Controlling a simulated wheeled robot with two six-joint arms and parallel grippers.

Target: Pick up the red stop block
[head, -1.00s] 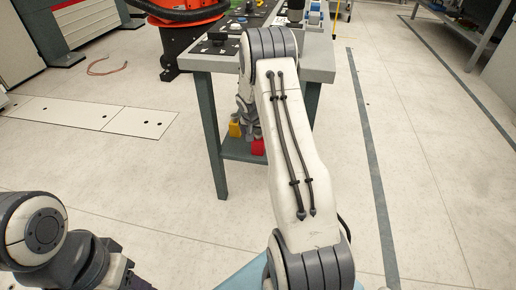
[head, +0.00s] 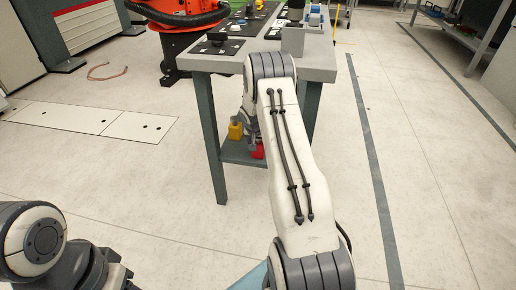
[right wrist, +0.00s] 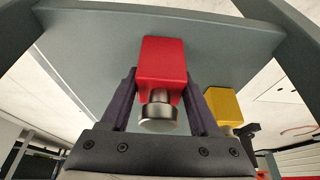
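The red stop block (head: 258,151) is at the lower shelf of the grey bench, partly covered by my right arm. In the right wrist view the red block (right wrist: 161,62) shows a round metal knob facing the camera. My right gripper (right wrist: 161,88) has one dark finger on each side of the block. The fingers are apart and look open, with the tips close to its sides; contact cannot be made out. In the head view the right gripper is mostly hidden behind its own arm. The fingers of my left gripper are outside the head view.
A yellow block (head: 235,131) stands on the shelf (head: 232,150) beside the red one; it also shows in the right wrist view (right wrist: 224,106). The bench top (head: 318,66) overhangs the shelf, and a bench leg (head: 210,140) stands at the left.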

